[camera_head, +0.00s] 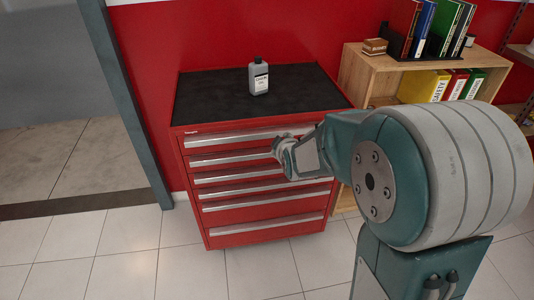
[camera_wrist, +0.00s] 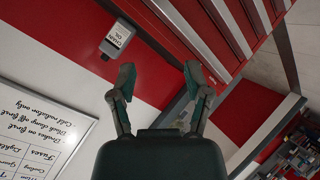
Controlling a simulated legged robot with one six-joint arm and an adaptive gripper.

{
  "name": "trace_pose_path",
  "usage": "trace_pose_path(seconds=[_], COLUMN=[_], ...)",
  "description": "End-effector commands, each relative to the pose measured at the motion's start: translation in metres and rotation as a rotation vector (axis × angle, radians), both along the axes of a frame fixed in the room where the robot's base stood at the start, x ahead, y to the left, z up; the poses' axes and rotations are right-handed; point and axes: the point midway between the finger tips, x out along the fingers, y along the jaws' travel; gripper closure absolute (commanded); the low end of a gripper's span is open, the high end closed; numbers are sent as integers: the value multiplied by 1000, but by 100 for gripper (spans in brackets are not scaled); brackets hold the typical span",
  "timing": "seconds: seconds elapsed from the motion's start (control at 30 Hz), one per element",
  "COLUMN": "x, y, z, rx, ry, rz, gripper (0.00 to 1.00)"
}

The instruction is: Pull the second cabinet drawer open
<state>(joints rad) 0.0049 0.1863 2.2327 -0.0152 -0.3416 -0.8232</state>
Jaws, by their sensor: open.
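The red cabinet (camera_head: 190,203) stands against the red wall, with several drawers stacked under a black top. Each drawer has a long silver handle strip. The second drawer from the top (camera_head: 228,159) looks shut, and its right part is hidden behind my gripper and arm. My gripper (camera_head: 280,150) is in front of the upper drawers, right of their middle. In the wrist view my gripper (camera_wrist: 160,68) has its two fingers spread with nothing between them. The tilted cabinet front (camera_wrist: 205,32) lies beyond the fingertips there. Contact with a handle cannot be made out.
A grey bottle (camera_head: 259,77) stands on the cabinet top; it also shows in the wrist view (camera_wrist: 117,41). A wooden shelf (camera_head: 376,72) with binders stands right of the cabinet. A grey post (camera_head: 127,105) is at left. The tiled floor before the cabinet is clear.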

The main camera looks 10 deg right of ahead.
Motion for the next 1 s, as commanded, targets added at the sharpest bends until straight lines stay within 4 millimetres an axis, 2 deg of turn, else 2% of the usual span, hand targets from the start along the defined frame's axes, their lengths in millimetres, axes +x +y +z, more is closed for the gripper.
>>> trace_pose_path(seconds=[0.03,0.1,0.3,0.47,0.6,0.7,0.8,0.9,1.0], x=[13,29,62,74,73,70,67,68,77], y=[0,0,0,1,1,1,0,0,0], z=[-17,-34,-88,-135,-172,-190,-200,-203,-202], rx=[-42,-105,-299,-460,-592,-663,-706,-721,-723], ry=[-23,-72,-211,-319,-403,-446,-473,-485,-488], rz=[23,53,127,166,184,189,189,188,187], gripper=[37,37,37,37,37,37,37,37,37])
